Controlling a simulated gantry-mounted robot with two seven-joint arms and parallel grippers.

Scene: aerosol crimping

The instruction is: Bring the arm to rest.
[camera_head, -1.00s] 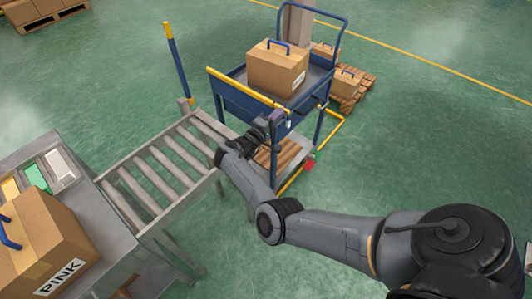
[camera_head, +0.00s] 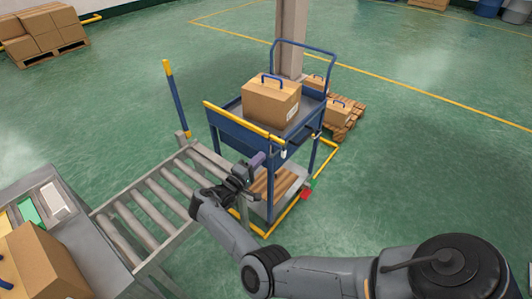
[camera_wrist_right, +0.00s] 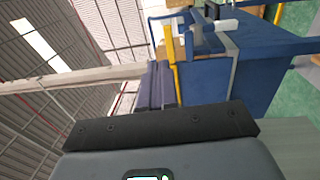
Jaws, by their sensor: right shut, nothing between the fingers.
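My right arm comes in from the lower right of the head view. Its gripper (camera_head: 257,160) is shut and empty, in front of the blue cart (camera_head: 235,130) and beside the far end of the roller conveyor (camera_head: 165,190). In the right wrist view the shut fingers (camera_wrist_right: 157,86) point towards the cart's blue side and yellow bar. Whether they touch the cart is hard to tell. My left gripper is not in view.
A carton with a blue handle (camera_head: 271,101) sits on the cart's top. Another carton (camera_head: 40,265) stands on the bench at lower left. A blue and yellow post (camera_head: 177,98) rises by the conveyor. Green floor (camera_head: 430,150) is open to the right.

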